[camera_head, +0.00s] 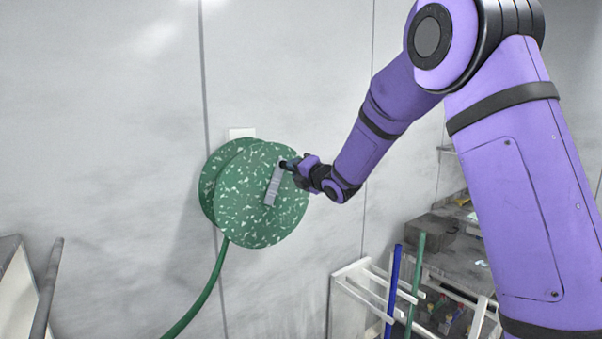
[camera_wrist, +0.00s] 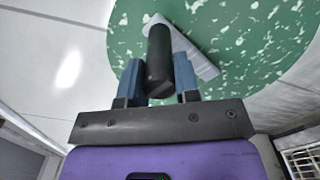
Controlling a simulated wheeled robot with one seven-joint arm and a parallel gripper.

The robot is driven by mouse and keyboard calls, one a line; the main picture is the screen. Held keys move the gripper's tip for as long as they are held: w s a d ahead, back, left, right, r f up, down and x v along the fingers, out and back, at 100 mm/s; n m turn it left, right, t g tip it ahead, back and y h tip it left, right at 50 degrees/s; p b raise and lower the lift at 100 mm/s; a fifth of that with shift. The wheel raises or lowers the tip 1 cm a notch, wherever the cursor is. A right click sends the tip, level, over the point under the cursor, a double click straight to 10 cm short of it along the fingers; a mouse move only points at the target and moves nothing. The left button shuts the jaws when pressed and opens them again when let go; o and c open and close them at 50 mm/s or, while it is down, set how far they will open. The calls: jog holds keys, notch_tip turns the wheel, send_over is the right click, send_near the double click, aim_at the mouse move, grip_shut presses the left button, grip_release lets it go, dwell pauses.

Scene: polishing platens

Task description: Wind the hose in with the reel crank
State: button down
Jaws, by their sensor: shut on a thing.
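The hose reel (camera_head: 240,205) is a green speckled drum fixed to the wall in the head view; it also fills the top of the wrist view (camera_wrist: 235,45). A grey crank arm (camera_head: 272,187) lies across its front face, slanting up to the right. The dark crank handle (camera_wrist: 158,60) stands out from the crank arm's upper end. My gripper (camera_head: 290,165) is shut on this handle, with a blue finger on each side of it in the wrist view (camera_wrist: 158,82). The green hose (camera_head: 207,290) hangs from the reel's underside and runs down left out of view.
A white rack (camera_head: 350,290) holding a blue pole (camera_head: 392,290) and a green pole (camera_head: 414,285) stands below right. Behind it is a shelf with a dark grey block (camera_head: 430,228). A pale panel with a grey bar (camera_head: 45,290) is at lower left. The wall around the reel is clear.

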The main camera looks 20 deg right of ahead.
jog(key=shift+s+a+r, duration=0.15)
jog(key=shift+a, duration=0.2)
jog(key=c, duration=0.8)
grip_release()
jog(key=shift+c, duration=0.2)
jog(key=shift+s+d, duration=0.1)
jog(key=v, duration=1)
jog(key=shift+s, duration=0.25)
jog(key=shift+d, duration=0.1)
